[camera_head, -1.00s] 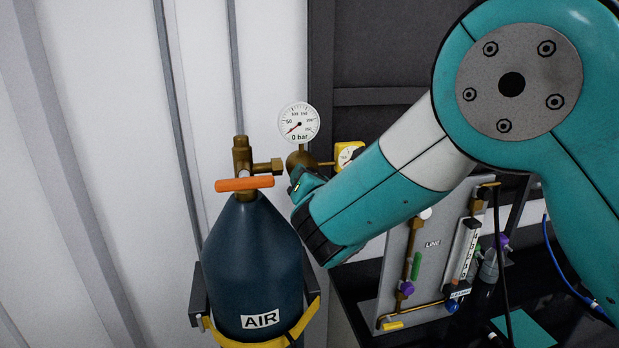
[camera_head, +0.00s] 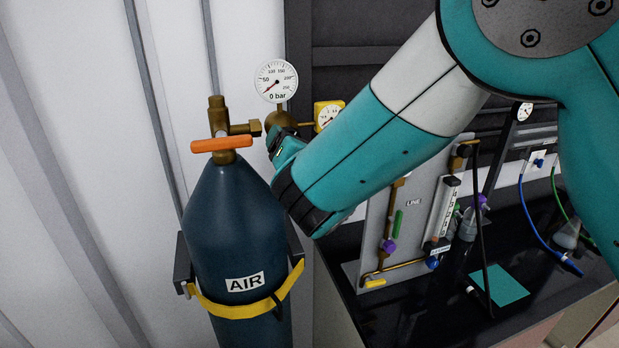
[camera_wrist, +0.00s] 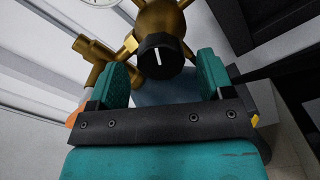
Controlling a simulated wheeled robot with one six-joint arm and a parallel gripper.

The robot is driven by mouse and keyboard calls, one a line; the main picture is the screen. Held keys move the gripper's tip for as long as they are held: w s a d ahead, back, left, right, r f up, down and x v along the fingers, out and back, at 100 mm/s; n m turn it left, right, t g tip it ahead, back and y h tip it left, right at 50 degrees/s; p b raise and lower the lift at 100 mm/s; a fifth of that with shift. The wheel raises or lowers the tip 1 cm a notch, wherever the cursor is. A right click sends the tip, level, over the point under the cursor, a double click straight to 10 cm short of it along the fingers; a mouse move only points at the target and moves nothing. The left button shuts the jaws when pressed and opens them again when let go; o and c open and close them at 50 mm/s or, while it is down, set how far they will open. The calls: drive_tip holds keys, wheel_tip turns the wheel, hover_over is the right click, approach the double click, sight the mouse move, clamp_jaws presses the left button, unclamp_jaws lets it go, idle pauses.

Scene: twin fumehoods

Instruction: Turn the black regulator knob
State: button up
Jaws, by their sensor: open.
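The black regulator knob (camera_wrist: 161,56) shows in the wrist view, with a white line on its face pointing up in the picture. It sits on the brass regulator body (camera_wrist: 161,18). My gripper (camera_wrist: 158,78) is open, with a teal finger on the left and one on the right of the knob's lower side. I cannot tell whether either finger touches the knob. In the head view my gripper (camera_head: 282,150) is by the brass regulator (camera_head: 280,123), and the knob is hidden behind it and my arm.
The blue AIR cylinder (camera_head: 240,225) with an orange valve handle (camera_head: 221,144) stands left of my gripper, strapped in yellow. A white gauge (camera_head: 276,81) sits above the regulator and a yellow gauge (camera_head: 328,113) to its right. A LINE panel (camera_head: 413,205) stands on the dark bench (camera_head: 400,318).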

drive_tip(key=b+v, duration=0.7)
drive_tip(key=v, duration=0.7)
drive_tip(key=shift+s, duration=0.35)
drive_tip(key=shift+d, duration=0.1)
